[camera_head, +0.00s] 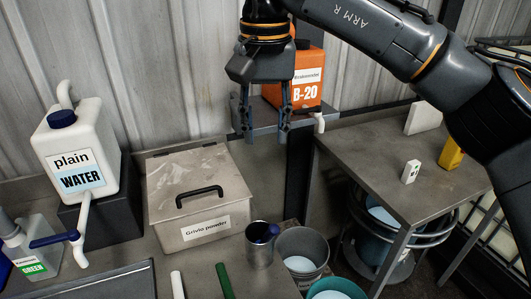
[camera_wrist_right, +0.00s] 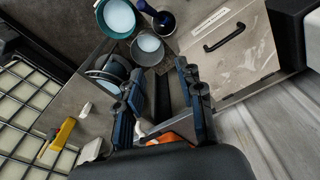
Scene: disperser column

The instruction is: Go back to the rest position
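My right gripper (camera_head: 266,128) hangs fingers-down in the upper middle of the head view, in front of and slightly left of the orange B-20 container (camera_head: 308,72). Its two fingers are apart with nothing between them. In the right wrist view the right gripper (camera_wrist_right: 162,100) also shows both fingers spread, with a bit of the orange container (camera_wrist_right: 165,139) low between them. Whether the gripper touches the shelf or container cannot be told. My left gripper is not in either view.
The Grivio powder box (camera_head: 197,188) stands left of centre, the plain water jug (camera_head: 78,150) further left. A metal cup (camera_head: 260,250) and buckets (camera_head: 301,252) are at the bottom middle. A metal table (camera_head: 385,150) with a white box (camera_head: 410,171) and yellow item (camera_head: 450,153) is right.

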